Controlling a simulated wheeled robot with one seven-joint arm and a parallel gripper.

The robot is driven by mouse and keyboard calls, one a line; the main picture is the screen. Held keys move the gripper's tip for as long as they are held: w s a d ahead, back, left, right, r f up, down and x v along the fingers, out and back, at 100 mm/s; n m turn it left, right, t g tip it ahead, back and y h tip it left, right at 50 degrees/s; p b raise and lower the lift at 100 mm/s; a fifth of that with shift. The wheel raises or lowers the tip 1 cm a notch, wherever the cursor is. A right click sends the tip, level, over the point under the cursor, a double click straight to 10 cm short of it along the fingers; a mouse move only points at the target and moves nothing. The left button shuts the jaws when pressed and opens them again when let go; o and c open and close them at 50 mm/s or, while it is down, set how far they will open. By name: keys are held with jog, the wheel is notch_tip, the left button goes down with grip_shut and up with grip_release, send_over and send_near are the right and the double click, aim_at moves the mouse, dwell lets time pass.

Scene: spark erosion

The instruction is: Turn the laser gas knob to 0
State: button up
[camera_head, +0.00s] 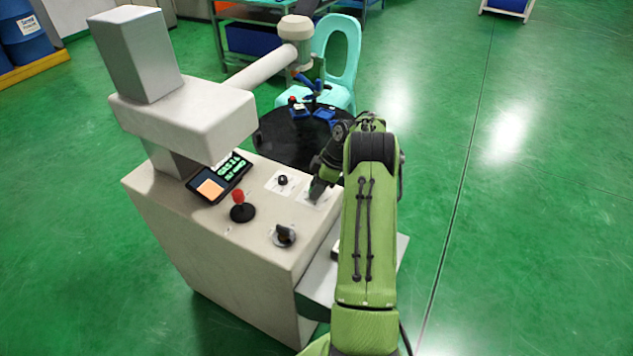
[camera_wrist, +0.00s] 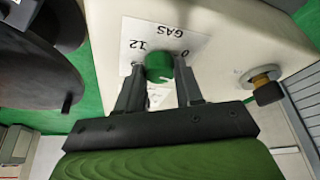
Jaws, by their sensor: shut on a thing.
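The gas knob (camera_wrist: 159,66) is a round green knob on a white plate (camera_wrist: 190,42) marked "GAS", "0" and "12", seen upside down in the wrist view. My gripper (camera_wrist: 160,78) has one finger on each side of the knob and is shut on it. In the head view my gripper (camera_head: 318,190) reaches down onto the right plate on the machine's top, and it hides the knob there. The knob's exact pointer setting cannot be told.
The machine top (camera_head: 215,235) also bears a red-topped lever (camera_head: 241,207), a black knob (camera_head: 284,235), a small dark knob (camera_head: 283,180) and a screen (camera_head: 218,180). A black round table (camera_head: 290,140) and a turquoise chair (camera_head: 340,55) stand behind. Green floor is clear at right.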

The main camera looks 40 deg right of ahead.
jog(key=n+p, duration=0.1)
jog(key=n, duration=0.1)
jog(key=n+g+p, duration=0.1)
jog(key=n, duration=0.1)
jog(key=shift+w+d+n+g+y+p, duration=0.1)
jog(key=shift+w+n+g+y+p, duration=0.05)
jog(key=shift+n+g+y+p, duration=0.2)
jog(key=n+g+b, duration=0.1)
jog(key=n, duration=0.2)
jog(key=shift+f+y, duration=0.1)
jog(key=shift+y, duration=0.15)
jog(key=shift+w+n+g+b, duration=0.1)
jog(key=shift+n+g+b, duration=0.4)
jog(key=shift+n, duration=0.35)
jog(key=o, duration=1)
jog(key=shift+o, duration=0.2)
notch_tip(320, 180, up, 10)
jog(key=p, duration=0.4)
jog(key=shift+p, duration=0.35)
